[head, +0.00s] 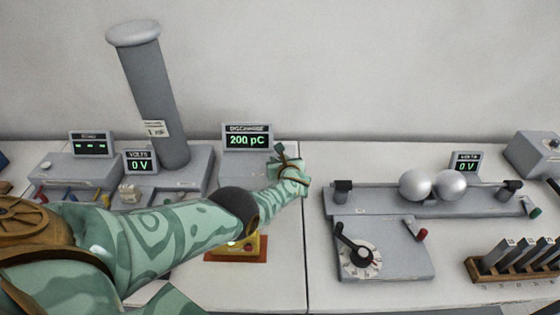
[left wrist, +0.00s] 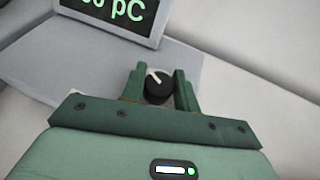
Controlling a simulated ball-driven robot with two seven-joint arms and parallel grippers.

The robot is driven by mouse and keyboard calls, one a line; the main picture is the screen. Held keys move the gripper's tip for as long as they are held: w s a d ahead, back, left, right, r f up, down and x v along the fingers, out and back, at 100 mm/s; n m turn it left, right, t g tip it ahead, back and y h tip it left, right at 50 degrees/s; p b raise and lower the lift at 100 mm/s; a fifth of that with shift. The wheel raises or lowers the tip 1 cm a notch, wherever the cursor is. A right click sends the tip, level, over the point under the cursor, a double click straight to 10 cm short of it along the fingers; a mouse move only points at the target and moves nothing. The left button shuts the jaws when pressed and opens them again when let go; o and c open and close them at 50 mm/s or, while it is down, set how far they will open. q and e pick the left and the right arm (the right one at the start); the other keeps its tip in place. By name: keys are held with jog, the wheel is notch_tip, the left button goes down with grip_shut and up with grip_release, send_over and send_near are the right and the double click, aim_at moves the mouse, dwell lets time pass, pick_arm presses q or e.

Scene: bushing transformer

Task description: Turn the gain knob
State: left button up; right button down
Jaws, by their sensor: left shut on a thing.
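The gain knob (left wrist: 158,86) is a small black round knob with a white pointer line. In the left wrist view it sits between the two green fingers of my left gripper (left wrist: 160,84), which is shut on it. The pointer tilts up and to the left. In the head view my left gripper (head: 284,163) is at the right side of the discharge instrument, and it hides the knob there. The discharge display (head: 248,138) reads 200 pC; part of it also shows in the left wrist view (left wrist: 122,12). My right gripper is not in view.
A tall grey bushing (head: 158,105) stands at the left behind my arm, near a 0 V display (head: 140,162). At the right are a sphere gap (head: 432,186), a dial box with a black lever (head: 360,258) and a wooden rack (head: 510,268). A yellow-and-orange item (head: 236,254) lies below my forearm.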

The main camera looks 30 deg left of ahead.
pick_arm(q)
jog(key=o, duration=1)
jog(key=shift+c, duration=0.2)
jog(key=p+v, duration=1.1)
jog(key=v, duration=0.5)
jog(key=shift+d, duration=0.15)
jog(key=shift+s+f, duration=0.1)
jog(key=shift+f, duration=0.05)
